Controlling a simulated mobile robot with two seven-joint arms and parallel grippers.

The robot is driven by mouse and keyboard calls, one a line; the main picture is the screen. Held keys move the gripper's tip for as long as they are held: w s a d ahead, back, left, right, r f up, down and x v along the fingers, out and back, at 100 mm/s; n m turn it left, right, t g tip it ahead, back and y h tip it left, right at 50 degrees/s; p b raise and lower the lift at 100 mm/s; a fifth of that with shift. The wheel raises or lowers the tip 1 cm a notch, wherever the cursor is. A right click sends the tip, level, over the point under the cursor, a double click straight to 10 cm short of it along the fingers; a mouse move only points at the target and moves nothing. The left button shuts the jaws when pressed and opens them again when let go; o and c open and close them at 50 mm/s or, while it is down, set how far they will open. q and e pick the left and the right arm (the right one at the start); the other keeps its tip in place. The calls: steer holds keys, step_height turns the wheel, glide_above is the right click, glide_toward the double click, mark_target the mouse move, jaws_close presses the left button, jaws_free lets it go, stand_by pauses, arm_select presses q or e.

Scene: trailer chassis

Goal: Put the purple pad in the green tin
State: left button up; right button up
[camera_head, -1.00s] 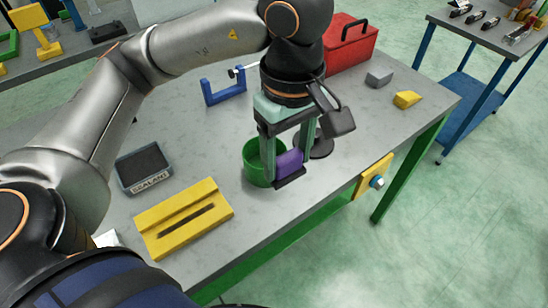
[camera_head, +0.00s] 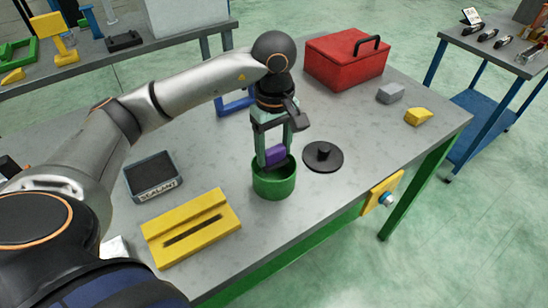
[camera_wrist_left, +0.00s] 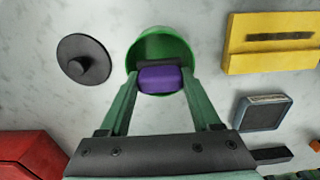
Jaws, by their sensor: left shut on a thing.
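The purple pad (camera_head: 275,155) is between the fingers of my left gripper (camera_head: 274,160), which is shut on it. The green tin (camera_head: 274,185) stands open on the grey table, and the pad is over its mouth. The wrist view shows the pad (camera_wrist_left: 159,80) between the fingertips (camera_wrist_left: 158,82), in front of the tin opening (camera_wrist_left: 160,45). I cannot tell whether the pad's lower edge is below the rim. My right gripper is not in view.
A black round lid with a knob (camera_head: 323,157) lies right of the tin. A yellow slotted block (camera_head: 191,228) and a sealant box (camera_head: 153,177) are to the left. A red toolbox (camera_head: 346,60) stands behind. The table's front right edge is near the tin.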

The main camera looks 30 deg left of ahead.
mark_target(274, 163)
arm_select(q)
step_height(274, 163, down, 3)
steer(key=shift+p, duration=0.3)
steer(key=shift+f+b, duration=0.65)
steer(key=shift+b, duration=0.1)
steer(key=o, duration=1.2)
